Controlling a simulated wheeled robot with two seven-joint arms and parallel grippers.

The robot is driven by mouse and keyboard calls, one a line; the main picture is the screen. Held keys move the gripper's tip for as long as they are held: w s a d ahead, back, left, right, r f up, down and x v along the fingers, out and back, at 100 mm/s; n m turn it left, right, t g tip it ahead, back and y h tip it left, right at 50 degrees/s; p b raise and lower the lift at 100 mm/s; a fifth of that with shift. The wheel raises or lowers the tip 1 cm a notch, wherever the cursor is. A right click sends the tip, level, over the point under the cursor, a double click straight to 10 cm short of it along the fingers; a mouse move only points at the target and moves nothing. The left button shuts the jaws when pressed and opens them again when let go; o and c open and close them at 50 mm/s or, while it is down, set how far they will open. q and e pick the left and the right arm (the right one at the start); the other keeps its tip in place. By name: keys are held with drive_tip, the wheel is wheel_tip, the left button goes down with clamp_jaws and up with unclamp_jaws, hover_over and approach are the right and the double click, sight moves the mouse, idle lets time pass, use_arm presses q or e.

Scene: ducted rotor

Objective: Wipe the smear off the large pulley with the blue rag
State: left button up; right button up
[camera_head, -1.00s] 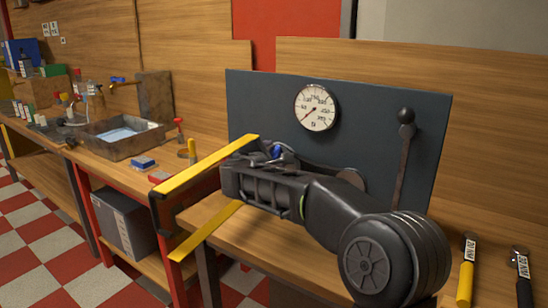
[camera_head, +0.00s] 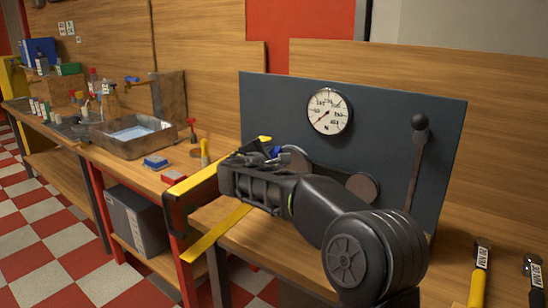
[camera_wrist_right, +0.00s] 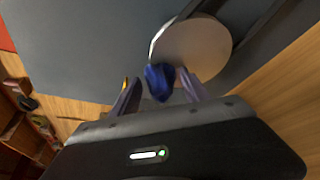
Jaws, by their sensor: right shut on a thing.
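My right gripper (camera_head: 280,154) is shut on the blue rag (camera_head: 276,152), in front of the dark upright panel. In the right wrist view the bunched rag (camera_wrist_right: 158,82) sits between the two fingers, over the lower left edge of a large pale disc, the large pulley (camera_wrist_right: 197,42). I cannot tell whether rag and pulley touch. In the head view the pulley (camera_head: 298,157) is mostly hidden behind my gripper. I cannot make out a smear on its visible face. My left gripper is not in view.
A smaller disc (camera_head: 362,188) and a black-knobbed lever (camera_head: 414,165) are on the panel (camera_head: 270,95), below and right of a gauge (camera_head: 329,111). Yellow bars (camera_head: 215,232) lie close to my gripper. A metal basin (camera_head: 158,136) stands on the left bench.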

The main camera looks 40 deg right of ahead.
drive_tip(key=shift+s+a+b, duration=0.3)
drive_tip(key=shift+a, duration=0.6)
drive_tip(key=shift+s+a+b, duration=0.25)
drive_tip(key=shift+a+b, duration=0.05)
drive_tip(key=shift+a, duration=0.65)
drive_tip(key=shift+s+a+b, duration=0.3)
drive_tip(key=shift+a, duration=0.6)
drive_tip(key=shift+a, duration=0.1)
drive_tip(key=shift+s+a+b, duration=0.25)
drive_tip(key=shift+a, duration=0.45)
drive_tip(key=shift+s+a+b, duration=0.2)
drive_tip(key=shift+a, duration=0.45)
